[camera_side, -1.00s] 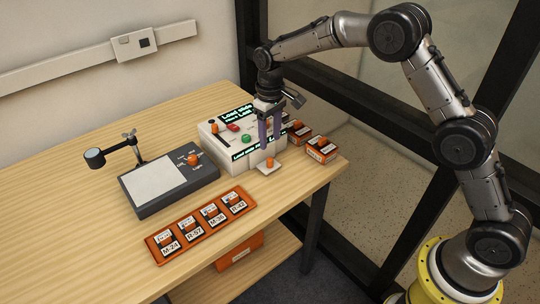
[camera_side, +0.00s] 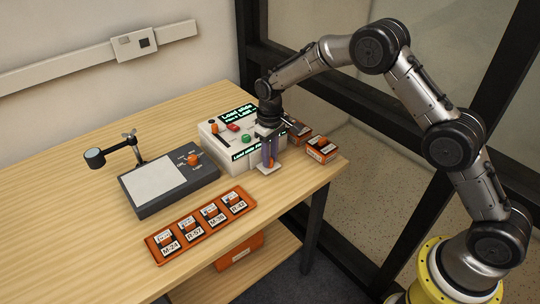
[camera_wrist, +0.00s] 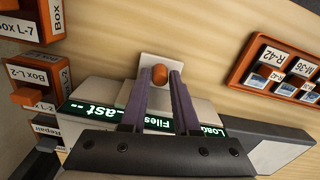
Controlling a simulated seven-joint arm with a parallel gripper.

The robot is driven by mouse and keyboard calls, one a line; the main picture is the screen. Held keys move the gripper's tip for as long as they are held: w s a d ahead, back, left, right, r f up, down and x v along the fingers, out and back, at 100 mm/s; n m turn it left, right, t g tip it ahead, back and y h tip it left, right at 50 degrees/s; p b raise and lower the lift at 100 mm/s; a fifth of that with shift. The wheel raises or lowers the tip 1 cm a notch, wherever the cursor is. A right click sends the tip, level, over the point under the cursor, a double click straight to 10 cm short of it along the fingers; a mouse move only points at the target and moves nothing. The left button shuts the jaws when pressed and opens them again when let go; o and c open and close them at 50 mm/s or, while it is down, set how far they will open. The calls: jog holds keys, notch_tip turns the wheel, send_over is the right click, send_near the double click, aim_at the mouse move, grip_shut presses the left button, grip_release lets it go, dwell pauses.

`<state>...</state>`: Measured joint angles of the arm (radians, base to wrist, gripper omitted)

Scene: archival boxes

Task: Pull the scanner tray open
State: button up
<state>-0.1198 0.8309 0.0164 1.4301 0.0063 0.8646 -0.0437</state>
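The scanner (camera_side: 222,152) is a white box with lit text displays, a red button and a green button. Its tray (camera_side: 264,172) is a small white plate at the front of the box, with an orange knob. The tray also shows in the wrist view (camera_wrist: 183,65), where the orange knob (camera_wrist: 159,74) stands on it. My gripper (camera_side: 269,164) points down over the tray. In the wrist view my gripper (camera_wrist: 160,76) has one purple finger on each side of the knob, with gaps visible. It is open.
Orange labelled boxes (camera_side: 321,150) stand to the right of the scanner, near the table's edge. An orange rack of labelled slides (camera_side: 202,226) lies in front. A dark light box (camera_side: 170,185) with a lamp stands to the left. The front right tabletop is clear.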

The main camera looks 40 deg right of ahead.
grip_shut()
dwell(1.1)
